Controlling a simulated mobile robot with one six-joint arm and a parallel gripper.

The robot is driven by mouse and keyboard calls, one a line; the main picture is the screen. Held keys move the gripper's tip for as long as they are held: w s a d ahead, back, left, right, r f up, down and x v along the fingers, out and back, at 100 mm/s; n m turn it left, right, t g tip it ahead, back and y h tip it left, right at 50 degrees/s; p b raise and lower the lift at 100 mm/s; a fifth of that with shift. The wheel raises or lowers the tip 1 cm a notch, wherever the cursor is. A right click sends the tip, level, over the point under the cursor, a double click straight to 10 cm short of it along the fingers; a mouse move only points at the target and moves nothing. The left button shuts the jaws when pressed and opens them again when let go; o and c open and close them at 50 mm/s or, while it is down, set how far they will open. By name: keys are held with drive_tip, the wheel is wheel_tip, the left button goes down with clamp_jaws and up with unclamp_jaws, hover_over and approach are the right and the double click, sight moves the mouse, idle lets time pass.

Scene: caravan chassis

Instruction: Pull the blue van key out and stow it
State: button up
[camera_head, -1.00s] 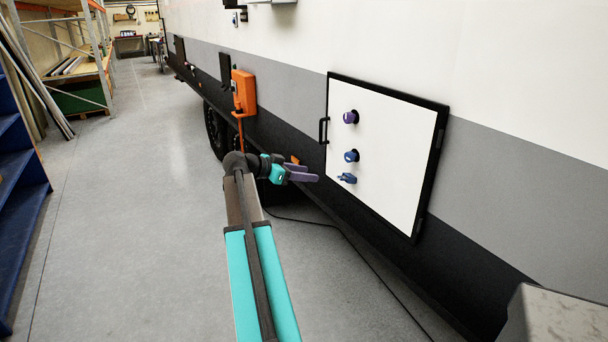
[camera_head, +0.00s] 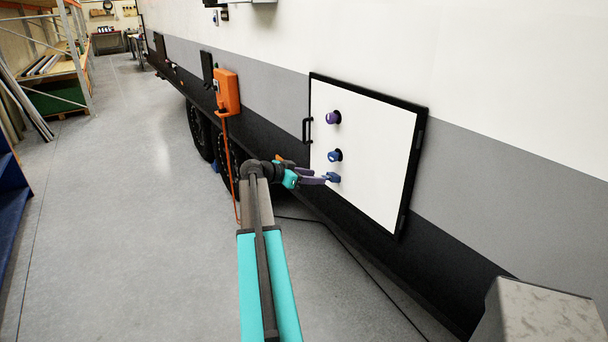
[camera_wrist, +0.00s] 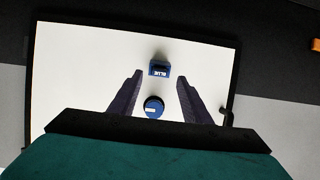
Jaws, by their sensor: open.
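The blue van key (camera_head: 332,177) sticks out low on the white panel. In the wrist view its tag (camera_wrist: 159,70), lettered "BLUE", shows between and just about level with my fingertips. My gripper (camera_head: 324,179) is open, its two dark purple fingers pointing at the panel at the key's height. The fingers also show in the wrist view (camera_wrist: 160,75), one to each side of the key with gaps. I cannot tell how deep the key sits between them. A round blue fitting (camera_head: 335,156) with a pale label is just above the key, and a purple one (camera_head: 333,118) above that.
The white panel (camera_head: 370,130) has a black frame and a black handle (camera_head: 307,130) on its left. An orange box (camera_head: 226,92) with a hanging cable is further left on the caravan. A grey block (camera_head: 540,315) stands at lower right. The floor to the left is clear.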

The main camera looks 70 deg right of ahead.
drive_tip(key=shift+p+x, duration=0.4)
drive_tip(key=shift+x, duration=1.25)
clamp_jaws()
drive_tip(key=shift+w+a, duration=0.1)
drive_tip(key=b+v, duration=0.3)
drive_tip(key=v, duration=0.3)
idle(1.0)
drive_tip(key=shift+w+a+f, duration=0.1)
drive_tip(key=shift+a, duration=0.05)
